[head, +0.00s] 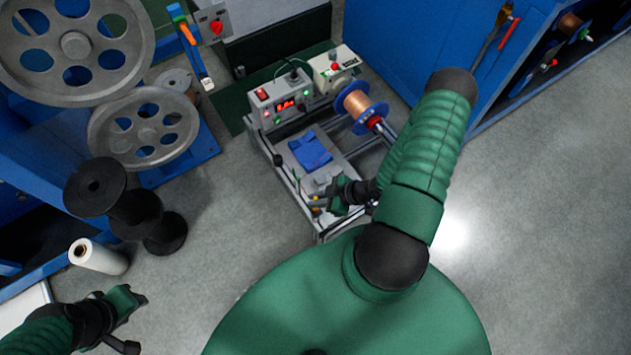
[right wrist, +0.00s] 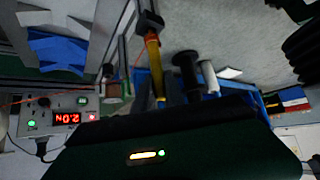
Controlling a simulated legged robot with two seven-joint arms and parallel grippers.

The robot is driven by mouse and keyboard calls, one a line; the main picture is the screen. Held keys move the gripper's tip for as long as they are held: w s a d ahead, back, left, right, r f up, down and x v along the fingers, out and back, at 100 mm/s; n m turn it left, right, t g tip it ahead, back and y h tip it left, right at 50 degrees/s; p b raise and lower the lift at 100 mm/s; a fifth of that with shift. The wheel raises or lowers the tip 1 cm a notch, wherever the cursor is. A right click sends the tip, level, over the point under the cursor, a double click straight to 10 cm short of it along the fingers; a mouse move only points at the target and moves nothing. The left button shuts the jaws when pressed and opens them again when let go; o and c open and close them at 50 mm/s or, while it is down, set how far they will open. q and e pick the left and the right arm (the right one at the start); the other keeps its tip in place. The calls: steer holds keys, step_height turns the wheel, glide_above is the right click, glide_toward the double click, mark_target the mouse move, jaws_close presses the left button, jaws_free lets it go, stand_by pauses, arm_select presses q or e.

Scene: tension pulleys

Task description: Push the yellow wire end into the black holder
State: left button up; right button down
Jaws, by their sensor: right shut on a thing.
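My right gripper (head: 328,201) is low over the near end of the tension unit in the head view, shut on the yellow wire end (head: 316,197), which is very small there. An orange-yellow knob or tip (head: 317,209) shows just below it. In the right wrist view a yellow strip (right wrist: 154,65) runs up to a dark block (right wrist: 150,22), which looks like the black holder; whether they join is too blurred to tell. My left gripper (head: 138,322) is at the lower left of the head view, fingers apart, empty and away from the unit.
Black spools (head: 96,187) and a white roll (head: 97,256) stand at left. Blue cabinets (head: 410,40) stand behind. Grey floor at right is clear.

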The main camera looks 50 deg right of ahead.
steer(key=shift+f+b, duration=0.35)
steer(key=shift+f, duration=0.2)
stand_by(0.6)
stand_by(0.4)
steer(key=c, duration=1.3)
jaws_free()
steer(key=shift+c, duration=0.2)
steer(key=shift+o, duration=0.2)
steer(key=o, duration=0.3)
steer(key=shift+r, duration=0.1)
steer(key=p+v, duration=0.5)
steer(key=v, duration=0.2)
